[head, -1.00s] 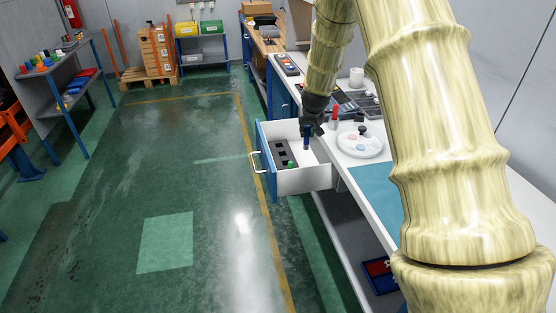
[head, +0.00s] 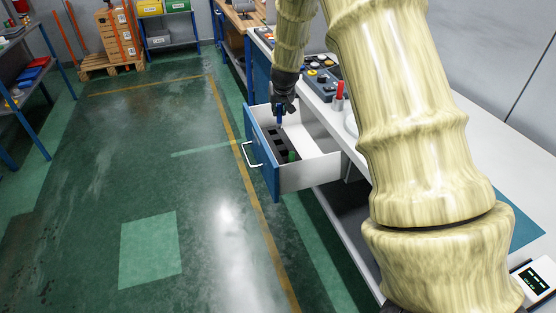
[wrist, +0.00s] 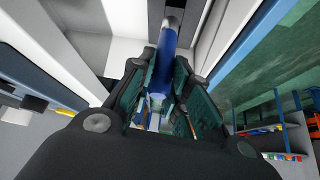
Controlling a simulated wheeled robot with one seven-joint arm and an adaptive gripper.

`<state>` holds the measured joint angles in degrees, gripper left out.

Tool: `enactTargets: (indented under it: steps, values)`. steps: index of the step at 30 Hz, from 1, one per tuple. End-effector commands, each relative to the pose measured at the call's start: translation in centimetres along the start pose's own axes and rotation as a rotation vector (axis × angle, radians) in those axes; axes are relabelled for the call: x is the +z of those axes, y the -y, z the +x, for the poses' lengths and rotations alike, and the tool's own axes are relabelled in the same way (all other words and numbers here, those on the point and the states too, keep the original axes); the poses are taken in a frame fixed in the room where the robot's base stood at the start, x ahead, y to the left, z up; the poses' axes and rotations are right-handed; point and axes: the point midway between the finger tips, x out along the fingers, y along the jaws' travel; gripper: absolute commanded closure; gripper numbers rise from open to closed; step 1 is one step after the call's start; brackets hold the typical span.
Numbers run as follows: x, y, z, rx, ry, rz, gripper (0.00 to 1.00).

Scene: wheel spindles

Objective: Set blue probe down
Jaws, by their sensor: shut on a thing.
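The blue probe (head: 280,116) is held by my gripper (head: 281,106) above the open drawer (head: 312,180). It points down in the head view. In the wrist view the blue probe (wrist: 163,62) sits between the two finger pads of my gripper (wrist: 160,95), with a grey end sticking out beyond them. Inside the drawer is a dark block with square slots (head: 280,142), just below the probe. A green piece (head: 292,156) stands at the near end of this block. I cannot tell whether the probe's tip touches the block.
The drawer's blue front (head: 262,155) with its white handle (head: 252,154) faces the open floor. A red piece (head: 339,97) stands on the workbench behind the drawer. A control box (head: 322,82) lies farther along the bench. The floor to the left is clear.

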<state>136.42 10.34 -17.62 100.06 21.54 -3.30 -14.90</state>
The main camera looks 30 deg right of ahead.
Motion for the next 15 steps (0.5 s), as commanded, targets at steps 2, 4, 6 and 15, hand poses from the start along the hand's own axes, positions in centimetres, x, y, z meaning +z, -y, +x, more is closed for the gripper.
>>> enactTargets:
  steps: [2, 4, 6, 15]
  values:
    - [0.7, -0.1, 1.1, 0.000, -0.001, 0.001, 1.00]
    - [0.9, -0.1, 1.3, 0.001, -0.001, 0.001, 1.00]
    - [1.0, -0.1, 1.5, 0.001, -0.001, 0.002, 1.00]
    - [2.7, -0.1, 4.0, 0.000, 0.003, 0.003, 1.00]
